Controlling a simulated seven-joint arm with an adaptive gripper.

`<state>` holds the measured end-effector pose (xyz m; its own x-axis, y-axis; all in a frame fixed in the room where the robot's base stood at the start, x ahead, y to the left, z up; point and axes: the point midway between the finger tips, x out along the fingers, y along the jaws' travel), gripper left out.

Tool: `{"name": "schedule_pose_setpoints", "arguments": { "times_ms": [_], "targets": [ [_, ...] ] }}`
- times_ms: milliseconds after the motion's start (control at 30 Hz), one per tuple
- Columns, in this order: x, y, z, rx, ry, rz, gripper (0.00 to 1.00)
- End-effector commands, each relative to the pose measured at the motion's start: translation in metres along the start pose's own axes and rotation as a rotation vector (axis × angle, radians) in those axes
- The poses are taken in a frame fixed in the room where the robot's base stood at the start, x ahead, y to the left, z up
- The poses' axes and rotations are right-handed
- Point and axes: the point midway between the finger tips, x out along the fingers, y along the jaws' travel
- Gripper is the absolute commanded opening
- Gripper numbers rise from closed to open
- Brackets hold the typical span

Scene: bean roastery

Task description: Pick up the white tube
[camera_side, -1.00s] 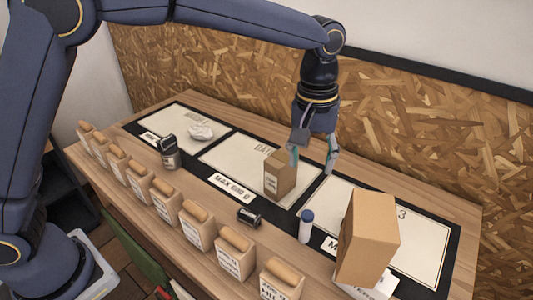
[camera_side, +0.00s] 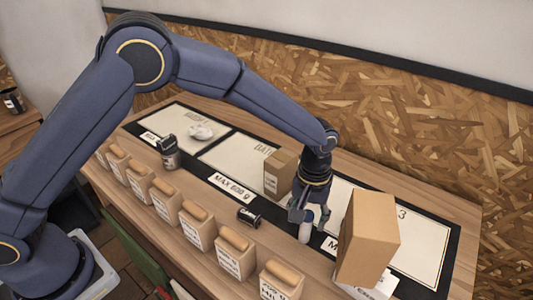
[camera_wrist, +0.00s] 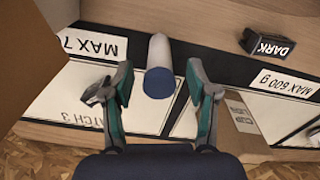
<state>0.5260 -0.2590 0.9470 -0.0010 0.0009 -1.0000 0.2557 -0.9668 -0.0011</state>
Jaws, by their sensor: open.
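The white tube (camera_side: 306,231) has a blue cap and stands upright near the front edge of the black mat. In the wrist view the white tube (camera_wrist: 158,55) shows its blue cap toward me, between and just beyond my fingertips. My gripper (camera_side: 308,213) is open around the top of the tube in the side view, partly hiding its cap. In the wrist view my gripper (camera_wrist: 161,84) has its fingers apart, one on each side of the capped end. I cannot tell whether either finger touches it.
A large cardboard box (camera_side: 368,240) stands close on the right of the tube. A smaller brown box (camera_side: 279,174) stands behind my gripper. A black DARK stamp (camera_side: 249,217) lies to the left, and several wooden-handled blocks (camera_side: 235,254) line the front.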

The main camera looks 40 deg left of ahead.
Motion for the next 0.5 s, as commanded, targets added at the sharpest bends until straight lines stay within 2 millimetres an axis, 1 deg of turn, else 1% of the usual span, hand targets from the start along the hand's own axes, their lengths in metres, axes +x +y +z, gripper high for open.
{"name": "schedule_pose_setpoints", "arguments": {
  "times_ms": [33, 100, 167, 400, 433, 500],
  "targets": [
    [0.009, 0.0, -0.001, 0.0, -0.002, -0.001, 0.58],
    [0.018, 0.0, 0.0, 0.0, -0.002, -0.001, 0.58],
    [0.022, 0.0, -0.001, 0.0, 0.0, 0.001, 0.58],
    [0.024, 0.001, -0.001, 0.0, 0.001, 0.002, 0.58],
    [0.024, 0.001, -0.001, 0.0, 0.001, 0.001, 0.57],
    [0.024, 0.001, -0.001, 0.0, 0.001, 0.001, 0.5]
  ]
}}
